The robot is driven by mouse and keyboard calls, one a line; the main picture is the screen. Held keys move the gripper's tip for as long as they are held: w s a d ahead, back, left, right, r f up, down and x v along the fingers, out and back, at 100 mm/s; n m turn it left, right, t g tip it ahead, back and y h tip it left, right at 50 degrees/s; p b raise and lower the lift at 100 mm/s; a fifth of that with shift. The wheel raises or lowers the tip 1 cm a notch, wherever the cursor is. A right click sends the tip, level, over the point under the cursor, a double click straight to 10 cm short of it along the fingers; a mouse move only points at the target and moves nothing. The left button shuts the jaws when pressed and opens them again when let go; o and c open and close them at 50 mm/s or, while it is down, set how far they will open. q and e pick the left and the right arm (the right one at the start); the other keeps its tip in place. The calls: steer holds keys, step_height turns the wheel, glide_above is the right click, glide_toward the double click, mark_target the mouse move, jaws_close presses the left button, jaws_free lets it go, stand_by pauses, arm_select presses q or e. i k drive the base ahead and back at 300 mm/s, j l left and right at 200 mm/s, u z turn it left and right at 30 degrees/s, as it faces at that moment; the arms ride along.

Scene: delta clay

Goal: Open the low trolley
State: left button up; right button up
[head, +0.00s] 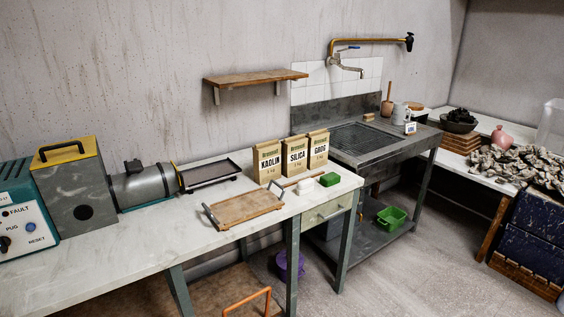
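A low brown flat surface (215,287) shows on the floor under the workbench, cut off by the bottom edge of the head view. An orange tubular handle (248,300) stands up at its front. This looks like the low trolley, but most of it is hidden by the bench or out of frame, so I cannot tell whether it is open. Neither of my grippers is in view.
The workbench (120,240) bears a pug machine (75,190), a wooden tray (245,208) and several paper bags. Its grey legs (292,265) stand beside the trolley. A purple bucket (290,265) sits behind. A sink unit (360,140) stands further back.

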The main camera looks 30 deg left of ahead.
mark_target(235, 291)
steer(key=u, duration=1.1)
